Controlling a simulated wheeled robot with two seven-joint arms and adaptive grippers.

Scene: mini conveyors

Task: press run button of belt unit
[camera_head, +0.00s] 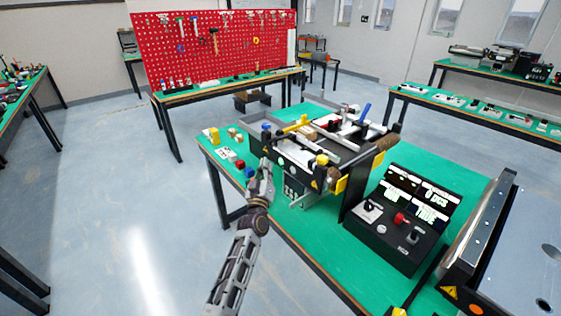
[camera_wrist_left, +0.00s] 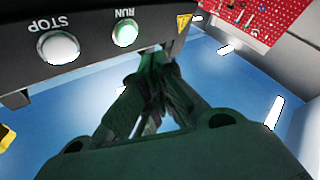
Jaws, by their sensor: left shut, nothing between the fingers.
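The belt unit (camera_head: 325,150) stands on the green table, a small dark conveyor with yellow brackets. My left gripper (camera_head: 267,172) is shut and empty in front of the unit's left end. In the left wrist view its fingertips (camera_wrist_left: 157,62) appear just below and right of the RUN button, beside it in the picture. I cannot tell whether they touch the panel. My right gripper is not in view.
A black control box (camera_head: 395,240) with a red button and displays sits right of the unit on the green table (camera_head: 300,235). Small coloured blocks (camera_head: 238,164) lie left of the gripper. A large metal machine (camera_head: 510,240) fills the right edge.

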